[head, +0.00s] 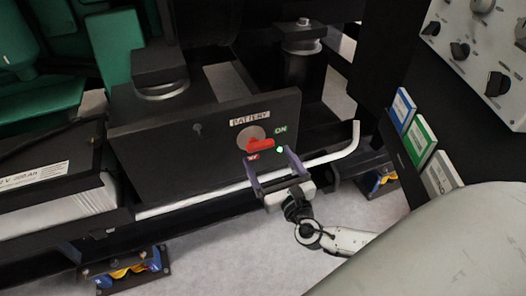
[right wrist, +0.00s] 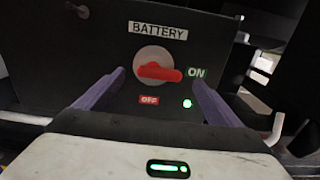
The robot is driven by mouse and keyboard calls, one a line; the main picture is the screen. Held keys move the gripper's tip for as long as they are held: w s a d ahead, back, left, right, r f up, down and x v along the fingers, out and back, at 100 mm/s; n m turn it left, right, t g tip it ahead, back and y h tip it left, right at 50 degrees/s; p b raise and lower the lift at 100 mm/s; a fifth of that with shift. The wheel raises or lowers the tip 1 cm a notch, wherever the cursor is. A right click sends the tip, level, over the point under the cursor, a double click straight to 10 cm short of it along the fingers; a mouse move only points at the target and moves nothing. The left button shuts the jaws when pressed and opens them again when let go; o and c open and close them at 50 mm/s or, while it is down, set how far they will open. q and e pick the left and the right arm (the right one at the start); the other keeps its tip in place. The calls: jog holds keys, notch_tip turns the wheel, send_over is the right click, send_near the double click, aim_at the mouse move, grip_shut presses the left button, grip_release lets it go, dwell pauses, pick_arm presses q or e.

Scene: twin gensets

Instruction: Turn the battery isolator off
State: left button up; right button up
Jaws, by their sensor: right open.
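The battery isolator is a red handle (head: 260,145) on a round grey disc (head: 250,133), set in a dark panel (head: 190,150) under a "BATTERY" label. In the right wrist view the red handle (right wrist: 160,72) lies nearly level, its end pointing right to the green "ON" label (right wrist: 196,72). A red "OFF" label (right wrist: 149,100) sits below it, and a green light (right wrist: 187,104) glows at lower right. My right gripper (head: 270,160) is open, its purple fingers reaching toward the panel on either side of and below the handle. Contact cannot be told. My left gripper is out of view.
A white pipe (head: 335,155) runs along the panel's lower edge and bends up at right. A battery (head: 60,190) stands at left. Blue and yellow mounts (head: 130,268) sit on the floor. A control panel with knobs (head: 480,50) is at upper right, with booklets (head: 420,140) below.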

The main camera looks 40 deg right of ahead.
aim_at(262, 147)
jog(key=b+x, duration=0.1)
jog(key=x, duration=0.4)
jog(key=c, duration=1)
